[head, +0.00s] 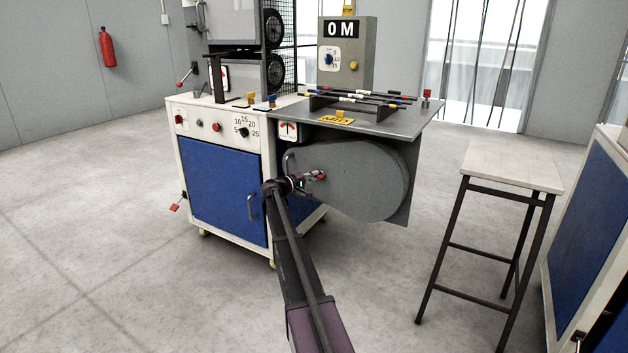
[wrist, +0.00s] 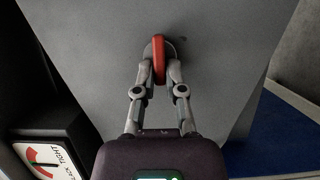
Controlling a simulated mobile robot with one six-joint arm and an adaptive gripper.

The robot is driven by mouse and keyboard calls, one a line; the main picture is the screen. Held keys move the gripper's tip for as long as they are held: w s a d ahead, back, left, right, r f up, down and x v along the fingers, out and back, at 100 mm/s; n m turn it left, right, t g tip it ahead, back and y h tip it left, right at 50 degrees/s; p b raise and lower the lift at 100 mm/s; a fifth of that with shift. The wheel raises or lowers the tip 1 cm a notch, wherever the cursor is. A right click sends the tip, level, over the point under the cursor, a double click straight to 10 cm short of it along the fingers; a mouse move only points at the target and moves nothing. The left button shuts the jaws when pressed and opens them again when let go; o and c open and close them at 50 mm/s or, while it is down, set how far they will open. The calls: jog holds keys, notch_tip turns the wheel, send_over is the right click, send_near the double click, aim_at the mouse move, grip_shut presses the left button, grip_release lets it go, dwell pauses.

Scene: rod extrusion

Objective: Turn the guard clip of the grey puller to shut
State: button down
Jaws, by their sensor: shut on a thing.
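The grey puller's guard (head: 370,175) is a rounded grey cover below the grey bench top. Its red guard clip (head: 321,175) sits on the guard's face, partly hidden by my gripper (head: 312,177) in the head view. In the wrist view the clip (wrist: 159,58) is a narrow red lever on a round grey mount, its length running up and down the picture. My gripper (wrist: 160,73) has one fingertip on each side of the lever and is shut on it. The guard's flat face (wrist: 85,45) fills much of the wrist view.
A slack/tight dial (wrist: 40,160) lies at lower left in the wrist view and left of the guard in the head view (head: 288,131). A blue-doored cabinet (head: 222,190) stands left of my arm. A stool (head: 512,168) stands right, with bare floor between.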

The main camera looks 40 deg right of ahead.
jog(key=shift+w+d+r, duration=0.1)
jog(key=shift+w+d, duration=0.05)
jog(key=shift+d, duration=0.35)
jog(key=c, duration=0.7)
grip_release()
jog(key=shift+a, duration=0.1)
jog(key=shift+a, duration=0.2)
jog(key=a, duration=1.1)
jog(key=shift+a, duration=0.4)
